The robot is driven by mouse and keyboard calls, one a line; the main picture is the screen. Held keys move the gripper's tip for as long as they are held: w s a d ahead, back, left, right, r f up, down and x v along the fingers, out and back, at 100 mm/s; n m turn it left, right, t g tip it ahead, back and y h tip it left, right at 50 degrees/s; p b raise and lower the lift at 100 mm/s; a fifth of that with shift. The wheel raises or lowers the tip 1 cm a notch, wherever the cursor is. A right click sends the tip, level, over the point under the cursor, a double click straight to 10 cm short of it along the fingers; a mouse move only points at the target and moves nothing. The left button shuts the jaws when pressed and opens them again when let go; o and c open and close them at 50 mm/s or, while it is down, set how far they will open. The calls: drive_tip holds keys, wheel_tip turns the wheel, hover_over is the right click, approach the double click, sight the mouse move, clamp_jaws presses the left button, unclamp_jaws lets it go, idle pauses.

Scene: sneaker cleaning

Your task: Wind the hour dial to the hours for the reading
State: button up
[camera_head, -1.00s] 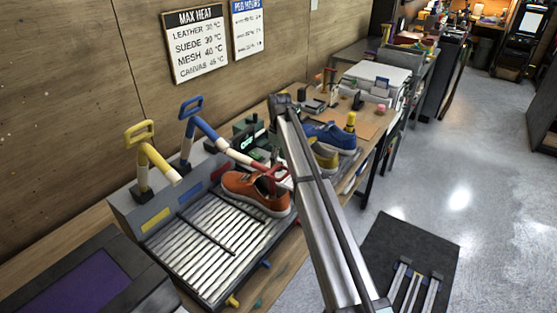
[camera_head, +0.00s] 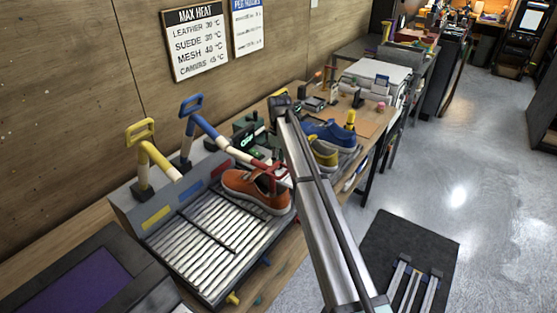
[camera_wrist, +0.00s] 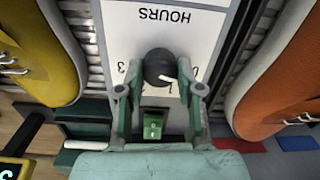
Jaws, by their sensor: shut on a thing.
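The hour dial (camera_wrist: 158,66) is a round black knob with a white pointer, on a white plate (camera_wrist: 118,22) lettered HOURS, upside down in the wrist view. The pointer slants toward the picture's lower right. A 3 shows left of the knob and a 0 to its right; the marks below it are partly hidden. My gripper (camera_wrist: 160,88) is shut on the dial, one green-grey finger on each side. In the head view my arm hides the gripper and dial. A small green lit display (camera_head: 250,141) is too small to read there.
An orange shoe (camera_wrist: 276,70) and a yellow shoe (camera_wrist: 40,50) flank the gripper closely. In the head view, a ribbed rack (camera_head: 200,250) with yellow and blue handles stands in front. A MAX HEAT sign (camera_head: 194,45) and a blue-headed sign (camera_head: 247,28) hang on the wall.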

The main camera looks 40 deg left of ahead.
drive_tip(key=shift+m, duration=0.4)
drive_tip(key=m, duration=0.4)
drive_tip(key=shift+f+m+b, duration=0.1)
drive_tip(key=shift+m+b, duration=0.2)
drive_tip(key=shift+b, duration=0.05)
drive_tip(key=m, duration=0.4)
drive_tip(key=shift+d, duration=0.1)
drive_tip(key=o, duration=1.2)
wheel_tip(320, 180, up, 12)
drive_tip(key=shift+w+d+r, duration=0.1)
drive_tip(key=shift+w, duration=0.05)
